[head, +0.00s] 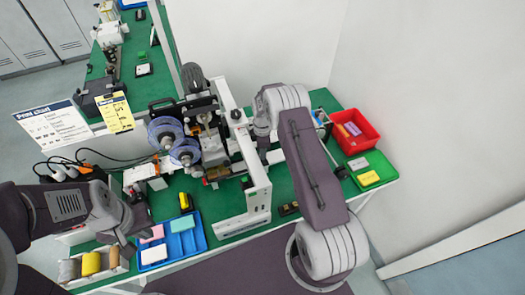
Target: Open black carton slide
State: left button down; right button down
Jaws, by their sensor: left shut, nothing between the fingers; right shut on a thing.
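The coder machine (205,130) stands mid-bench with two blue-purple reels, a pale upright frame and dark parts. I cannot clearly pick out the black carton slide among these dark parts. My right gripper (264,142) is at the right side of the machine, close by the pale frame, partly covered by my own arm. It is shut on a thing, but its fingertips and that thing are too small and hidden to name. My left gripper (127,254) is shut and empty, low over the front left of the bench, beside the blue tray.
The blue tray (188,243) holds pink, white and green blocks. A holder with several rolls (92,264) is at the front left. A red bin (354,131) and a green tray (371,170) stand at the right end. Walls close off the back and right.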

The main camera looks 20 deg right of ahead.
jog(key=shift+w+d+r, duration=0.1)
jog(key=shift+w+r, duration=0.05)
jog(key=shift+w, duration=0.05)
